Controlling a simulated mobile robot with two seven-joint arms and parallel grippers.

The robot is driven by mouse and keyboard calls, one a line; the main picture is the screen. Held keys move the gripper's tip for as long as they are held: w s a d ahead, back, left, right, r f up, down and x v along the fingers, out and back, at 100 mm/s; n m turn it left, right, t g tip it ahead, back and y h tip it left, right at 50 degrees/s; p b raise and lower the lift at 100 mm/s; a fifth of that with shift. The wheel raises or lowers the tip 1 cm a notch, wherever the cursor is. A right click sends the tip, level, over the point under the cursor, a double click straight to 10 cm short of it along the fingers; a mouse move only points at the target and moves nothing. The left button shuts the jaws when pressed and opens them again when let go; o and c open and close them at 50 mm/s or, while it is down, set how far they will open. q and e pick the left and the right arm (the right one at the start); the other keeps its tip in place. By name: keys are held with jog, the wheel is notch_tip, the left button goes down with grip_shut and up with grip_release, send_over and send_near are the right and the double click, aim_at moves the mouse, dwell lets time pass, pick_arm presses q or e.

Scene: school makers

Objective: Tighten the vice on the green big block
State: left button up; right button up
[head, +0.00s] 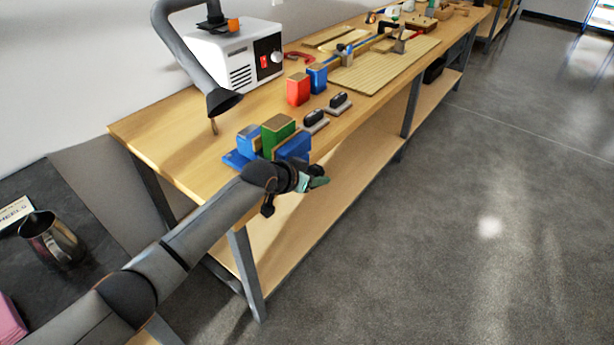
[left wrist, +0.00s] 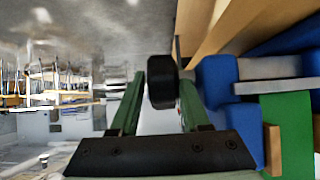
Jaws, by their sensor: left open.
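The blue vice (head: 294,147) stands at the near end of the wooden bench, with the big green block (head: 278,132) upright between its jaws. In the left wrist view the green block (left wrist: 286,125) and the blue vice body (left wrist: 217,85) are at the right. My left gripper (head: 319,182) is in front of the vice, just off the bench's front edge. Its green fingers (left wrist: 160,100) are open. A black knob (left wrist: 162,82), seemingly of the vice handle, shows between them; I cannot tell whether they touch it. My right gripper is out of view.
Red (head: 298,89) and blue (head: 318,77) blocks and two dark-topped tools (head: 339,102) stand farther along the bench. A white machine (head: 236,58) with a hose is behind. A metal jug (head: 52,238) stands at left. Floor to the right is clear.

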pick_arm(q)
jog(key=shift+s+a+r, duration=0.15)
jog(key=shift+s+r, duration=0.05)
jog(key=shift+r, duration=0.05)
jog(key=p+v, duration=0.2)
jog(key=v, duration=0.9)
jog(key=shift+s+a, duration=0.15)
jog(key=shift+s, duration=0.15)
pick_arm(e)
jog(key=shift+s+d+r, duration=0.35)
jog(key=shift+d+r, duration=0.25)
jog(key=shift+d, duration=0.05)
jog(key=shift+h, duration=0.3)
